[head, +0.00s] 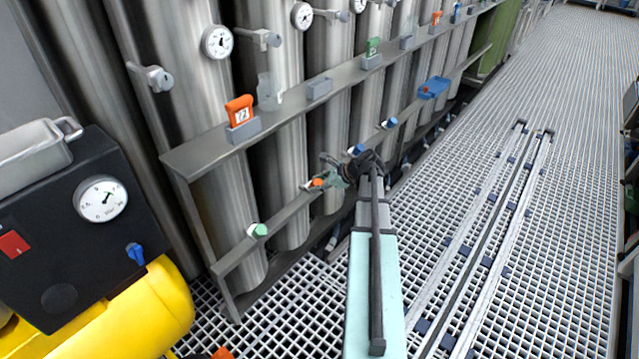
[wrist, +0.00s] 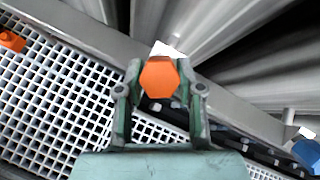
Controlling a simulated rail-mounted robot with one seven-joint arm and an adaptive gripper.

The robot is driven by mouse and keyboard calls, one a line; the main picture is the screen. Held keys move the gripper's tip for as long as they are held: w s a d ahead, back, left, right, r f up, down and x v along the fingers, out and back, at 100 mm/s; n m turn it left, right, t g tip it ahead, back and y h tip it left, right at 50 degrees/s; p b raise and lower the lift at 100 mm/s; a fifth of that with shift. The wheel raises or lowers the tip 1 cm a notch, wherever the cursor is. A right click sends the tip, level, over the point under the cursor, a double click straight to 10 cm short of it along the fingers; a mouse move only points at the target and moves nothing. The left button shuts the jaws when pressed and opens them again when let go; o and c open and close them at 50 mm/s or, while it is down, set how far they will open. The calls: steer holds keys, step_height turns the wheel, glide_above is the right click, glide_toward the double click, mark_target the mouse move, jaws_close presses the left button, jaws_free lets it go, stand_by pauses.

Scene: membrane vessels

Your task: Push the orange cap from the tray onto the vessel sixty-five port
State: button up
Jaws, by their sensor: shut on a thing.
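The orange cap (head: 318,183) is held at the tips of my gripper (head: 335,174), beside the lower rail in front of the vessels. In the wrist view the hexagonal orange cap (wrist: 159,78) sits between the two fingers of my gripper (wrist: 160,88), which are shut on it. A pale port end (wrist: 166,48) shows just beyond the cap; it also shows left of the cap in the head view (head: 306,186). I cannot tell whether cap and port touch. The blue tray (head: 433,89) is farther along the rail. I cannot read which vessel is sixty-five.
A green-capped port (head: 258,231) is to the left on the lower rail, and a blue-capped port (head: 390,123) to the right. An upper shelf (head: 210,151) carries coloured tags, including an orange one (head: 241,110). The yellow machine (head: 135,318) stands at left. Grating floor (head: 545,70) is open at right.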

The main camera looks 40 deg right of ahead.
steer(key=o, duration=1.1)
